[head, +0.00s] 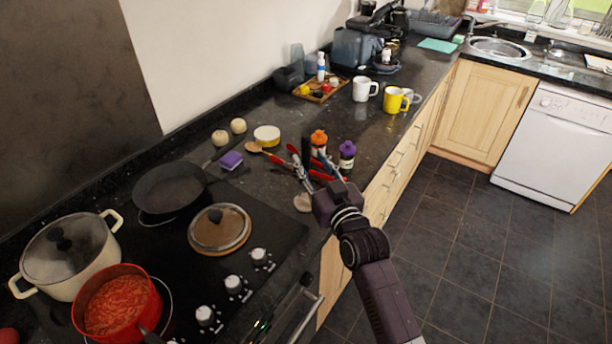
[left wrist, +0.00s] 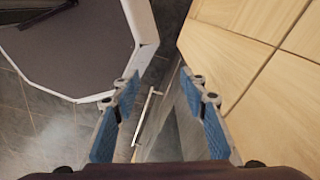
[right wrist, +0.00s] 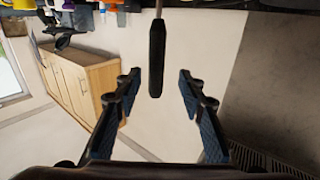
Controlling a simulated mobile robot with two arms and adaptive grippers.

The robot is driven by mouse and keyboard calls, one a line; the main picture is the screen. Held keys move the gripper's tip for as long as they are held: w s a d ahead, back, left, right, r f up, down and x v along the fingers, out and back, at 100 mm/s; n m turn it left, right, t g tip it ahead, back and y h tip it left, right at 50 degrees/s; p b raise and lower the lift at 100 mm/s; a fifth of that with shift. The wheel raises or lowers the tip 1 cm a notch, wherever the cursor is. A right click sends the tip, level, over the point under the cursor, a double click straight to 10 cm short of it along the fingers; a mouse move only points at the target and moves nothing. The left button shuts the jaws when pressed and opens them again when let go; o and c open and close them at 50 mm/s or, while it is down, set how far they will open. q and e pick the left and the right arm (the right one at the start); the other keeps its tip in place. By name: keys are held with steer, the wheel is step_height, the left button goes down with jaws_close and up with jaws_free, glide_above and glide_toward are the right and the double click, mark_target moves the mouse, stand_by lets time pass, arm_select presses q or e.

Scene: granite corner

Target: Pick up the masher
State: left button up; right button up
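The masher shows in the right wrist view as a black handle (right wrist: 157,60) on a thin metal shaft; its head is out of frame. In the head view a black upright handle (head: 306,150), apparently the masher's, stands among the utensils on the counter; its lower part is hidden. My right gripper (head: 313,168) is at the counter's front edge, fingers spread. In the right wrist view the handle's end lies between the open fingers (right wrist: 158,82), with a gap on each side. My left gripper (left wrist: 160,78) is open and empty, above the floor beside a cabinet front.
Orange-capped (head: 319,140) and purple-capped (head: 347,155) bottles stand close by the handle. A wooden spoon (head: 254,148) and red-handled utensils lie around it. A pan (head: 170,190), a red pot (head: 118,303) and a cream pot (head: 68,255) are on the hob. Mugs (head: 362,90) stand farther back.

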mark_target(308, 154)
steer(key=x, duration=0.1)
steer(key=p+x, duration=0.1)
steer(key=x, duration=0.2)
steer(key=shift+w+d+f+p, duration=0.1)
steer(key=shift+w+d+p, duration=0.1)
steer(key=shift+w+p, duration=0.15)
steer(key=shift+w+a+f, duration=0.1)
steer(key=shift+w+a, duration=0.05)
steer(key=shift+w, duration=0.2)
steer(key=shift+s, duration=0.1)
steer(key=shift+c, duration=0.7)
jaws_close()
